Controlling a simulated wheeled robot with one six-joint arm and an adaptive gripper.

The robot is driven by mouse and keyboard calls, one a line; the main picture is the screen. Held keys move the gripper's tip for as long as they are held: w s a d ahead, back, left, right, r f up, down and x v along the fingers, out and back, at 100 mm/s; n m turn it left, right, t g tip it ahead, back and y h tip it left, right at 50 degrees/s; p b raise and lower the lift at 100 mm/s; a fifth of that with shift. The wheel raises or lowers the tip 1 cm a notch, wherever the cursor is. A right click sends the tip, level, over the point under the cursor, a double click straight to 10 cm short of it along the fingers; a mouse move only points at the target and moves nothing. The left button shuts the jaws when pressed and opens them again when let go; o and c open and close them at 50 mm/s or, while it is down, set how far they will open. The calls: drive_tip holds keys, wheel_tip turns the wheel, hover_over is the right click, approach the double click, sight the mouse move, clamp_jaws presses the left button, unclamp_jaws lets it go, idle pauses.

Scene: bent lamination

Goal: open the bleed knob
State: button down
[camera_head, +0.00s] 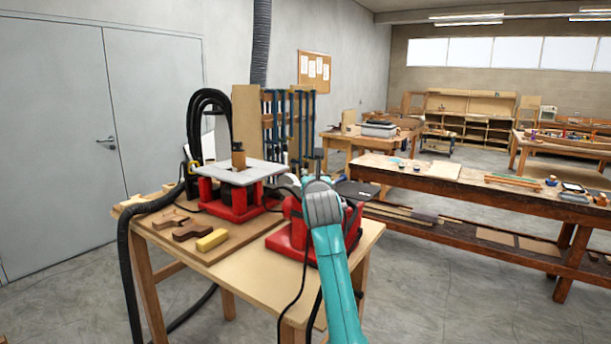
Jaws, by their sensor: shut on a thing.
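My teal arm reaches up from the bottom right to a grey wrist joint over the right part of the wooden worktable (245,267). The wrist hides my gripper and whatever lies behind it. A red machine (284,240) stands on the table just left of and behind my wrist, partly covered by it. A dark flat round top (357,190) shows right of the wrist. I cannot make out the bleed knob.
A second red machine with a grey top plate (240,173) stands at the back left. Wooden pieces and a yellow block (212,240) lie in front of it. A black hose (128,262) hangs over the table's left edge. A long workbench (455,186) stands at right.

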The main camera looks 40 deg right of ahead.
idle(0.4)
drive_tip(key=c, duration=0.8)
unclamp_jaws()
drive_tip(key=shift+o, duration=0.2)
drive_tip(key=shift+w+a+h, duration=0.1)
drive_tip(key=shift+h, duration=0.2)
